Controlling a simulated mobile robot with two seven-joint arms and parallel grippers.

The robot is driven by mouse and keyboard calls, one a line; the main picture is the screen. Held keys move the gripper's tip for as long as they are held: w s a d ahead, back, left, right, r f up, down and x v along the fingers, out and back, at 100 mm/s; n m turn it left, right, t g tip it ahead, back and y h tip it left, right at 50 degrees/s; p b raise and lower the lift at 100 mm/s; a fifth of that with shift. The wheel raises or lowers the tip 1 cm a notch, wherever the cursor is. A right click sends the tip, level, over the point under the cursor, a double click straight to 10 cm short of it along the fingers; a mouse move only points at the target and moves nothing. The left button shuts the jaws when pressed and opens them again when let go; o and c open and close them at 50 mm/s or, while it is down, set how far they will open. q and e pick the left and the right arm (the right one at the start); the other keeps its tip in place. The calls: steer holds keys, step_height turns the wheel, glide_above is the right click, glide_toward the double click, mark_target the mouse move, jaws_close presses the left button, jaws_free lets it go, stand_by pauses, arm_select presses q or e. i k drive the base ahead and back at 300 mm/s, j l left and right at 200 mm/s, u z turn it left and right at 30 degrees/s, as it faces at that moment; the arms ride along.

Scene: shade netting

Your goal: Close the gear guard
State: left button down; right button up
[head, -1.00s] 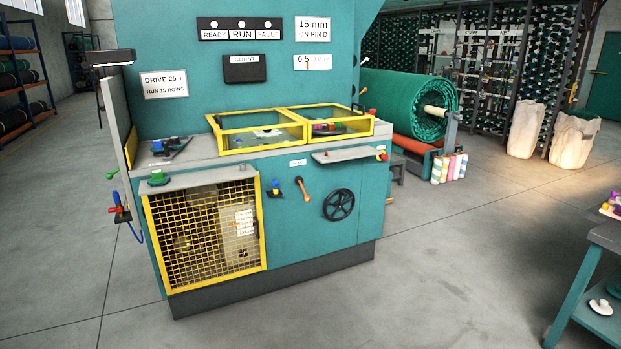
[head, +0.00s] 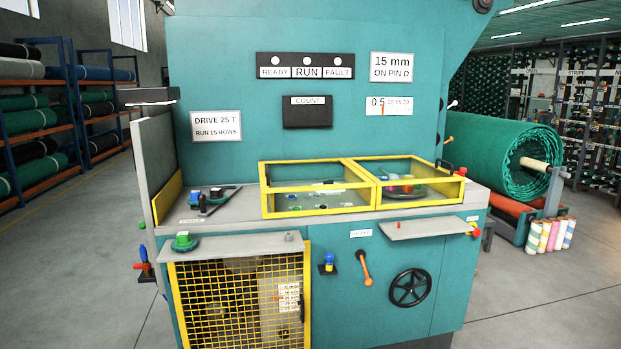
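A yellow-framed mesh guard (head: 240,305) is on the lower left front of the teal machine (head: 345,245). Gear-like round shapes and a white label show dimly behind the mesh. Its lower edge is cut off by the picture, and I cannot tell if it is fully shut. Two yellow-framed clear covers (head: 318,188) lie over the top deck with small parts beneath. A grey upright panel (head: 155,165) with a yellow strip stands at the machine's left end. I cannot tell for certain which of these is the gear guard. Neither gripper is in view.
A small shelf (head: 235,245) with a green-topped part juts out above the mesh. An orange lever (head: 365,268), a black handwheel (head: 410,288) and another shelf (head: 430,228) are on the front.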

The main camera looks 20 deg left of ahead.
mark_target(263, 169)
steer(key=i+u, duration=0.15)
steer(key=i, duration=0.4)
steer(key=i+l+u, duration=0.2)
steer(key=i, duration=0.35)
